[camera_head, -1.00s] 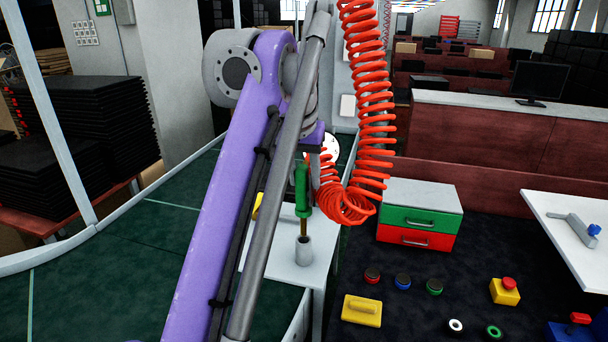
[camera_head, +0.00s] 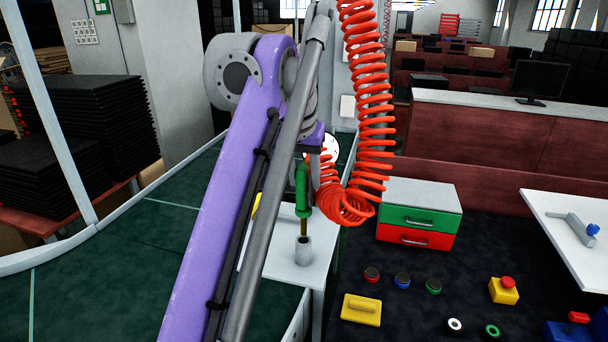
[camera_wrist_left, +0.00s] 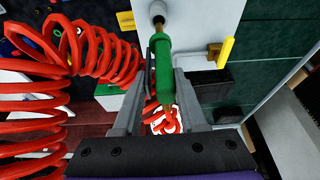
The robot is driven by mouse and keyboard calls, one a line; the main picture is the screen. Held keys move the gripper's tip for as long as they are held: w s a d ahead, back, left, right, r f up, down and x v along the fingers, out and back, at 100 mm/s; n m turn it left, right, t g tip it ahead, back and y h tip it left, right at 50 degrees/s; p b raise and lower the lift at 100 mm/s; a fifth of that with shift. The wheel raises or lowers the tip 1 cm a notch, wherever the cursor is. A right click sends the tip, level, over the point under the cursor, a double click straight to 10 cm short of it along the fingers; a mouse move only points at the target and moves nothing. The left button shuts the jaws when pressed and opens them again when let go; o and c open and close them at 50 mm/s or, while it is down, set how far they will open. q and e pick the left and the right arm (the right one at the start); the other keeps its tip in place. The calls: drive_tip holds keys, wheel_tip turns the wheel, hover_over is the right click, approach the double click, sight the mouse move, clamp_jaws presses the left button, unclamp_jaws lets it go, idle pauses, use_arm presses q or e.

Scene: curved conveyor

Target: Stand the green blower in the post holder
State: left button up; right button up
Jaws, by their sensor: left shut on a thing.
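The green blower (camera_head: 303,192) hangs upright in the head view, with its brass nozzle (camera_head: 304,227) pointing down. The post holder (camera_head: 303,251) is a grey open cylinder on a white table directly below. The nozzle tip is at the holder's mouth; I cannot tell whether it is inside. In the left wrist view, my left gripper (camera_wrist_left: 163,72) is shut on the green blower (camera_wrist_left: 163,80), and the nozzle points to the holder (camera_wrist_left: 158,9) at the top. In the head view, the fingers are largely hidden behind my arm. My right gripper is not in view.
A red coiled hose (camera_head: 370,110) hangs close beside the blower. A yellow object (camera_wrist_left: 226,52) stands on the white table (camera_head: 284,262). A green-and-red drawer box (camera_head: 420,215) and several buttons sit on the dark surface at right. A green conveyor (camera_head: 110,270) curves at left.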

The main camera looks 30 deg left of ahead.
sight(303, 198)
use_arm(q)
drive_tip(key=shift+f, duration=0.2)
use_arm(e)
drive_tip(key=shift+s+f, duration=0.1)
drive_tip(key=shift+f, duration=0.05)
use_arm(q)
drive_tip(key=shift+f, duration=0.3)
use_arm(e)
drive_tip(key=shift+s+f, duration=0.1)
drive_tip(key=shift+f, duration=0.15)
use_arm(q)
drive_tip(key=shift+f+b, duration=1.65)
drive_tip(key=shift+f, duration=1.4)
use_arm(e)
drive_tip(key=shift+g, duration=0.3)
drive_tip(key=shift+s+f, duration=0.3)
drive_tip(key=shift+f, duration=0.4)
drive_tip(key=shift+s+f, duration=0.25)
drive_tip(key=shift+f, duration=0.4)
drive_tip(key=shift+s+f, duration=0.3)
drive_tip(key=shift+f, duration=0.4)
use_arm(q)
drive_tip(key=o, duration=1.1)
drive_tip(key=shift+r, duration=0.1)
